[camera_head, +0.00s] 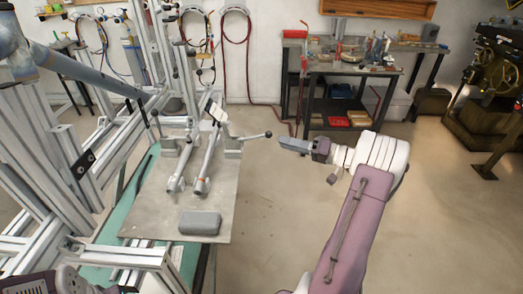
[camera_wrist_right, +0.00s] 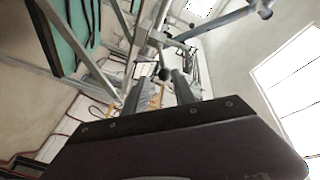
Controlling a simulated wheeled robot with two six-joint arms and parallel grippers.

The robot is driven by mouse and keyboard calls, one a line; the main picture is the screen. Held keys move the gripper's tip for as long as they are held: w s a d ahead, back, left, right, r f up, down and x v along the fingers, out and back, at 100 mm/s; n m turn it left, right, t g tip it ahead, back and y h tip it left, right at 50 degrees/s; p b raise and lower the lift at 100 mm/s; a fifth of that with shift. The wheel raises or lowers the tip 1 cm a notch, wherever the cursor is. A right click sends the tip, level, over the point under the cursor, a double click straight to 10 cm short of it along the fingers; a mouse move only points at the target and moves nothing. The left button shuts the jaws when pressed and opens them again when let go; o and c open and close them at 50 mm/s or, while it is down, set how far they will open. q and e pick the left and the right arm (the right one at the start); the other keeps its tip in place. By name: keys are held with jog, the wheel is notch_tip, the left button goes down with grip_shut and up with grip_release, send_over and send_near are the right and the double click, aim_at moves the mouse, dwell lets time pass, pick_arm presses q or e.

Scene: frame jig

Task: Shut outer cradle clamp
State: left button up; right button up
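A clamp (camera_head: 232,147) stands at the right edge of the grey plate, and its lever sticks out to the right, ending in a dark ball knob (camera_head: 268,134). I take it for the outer cradle clamp. A second clamp (camera_head: 170,147) stands further left, with a dark-knobbed lever pointing up. Two grey tubes (camera_head: 205,165) lie side by side on the plate.
The grey plate (camera_head: 150,220) carries a grey block (camera_head: 199,222) near its front. Aluminium frame posts (camera_head: 150,60) stand left and behind. A workbench (camera_head: 345,65) with tools is at the back, a machine (camera_head: 495,70) at far right. The floor right of the plate is clear.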

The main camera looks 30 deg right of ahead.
aim_at(261, 136)
jog(key=x, duration=0.3)
jog(key=p+x, duration=0.1)
jog(key=x, duration=0.5)
jog(key=shift+a+r, duration=0.25)
grip_shut()
dwell(1.0)
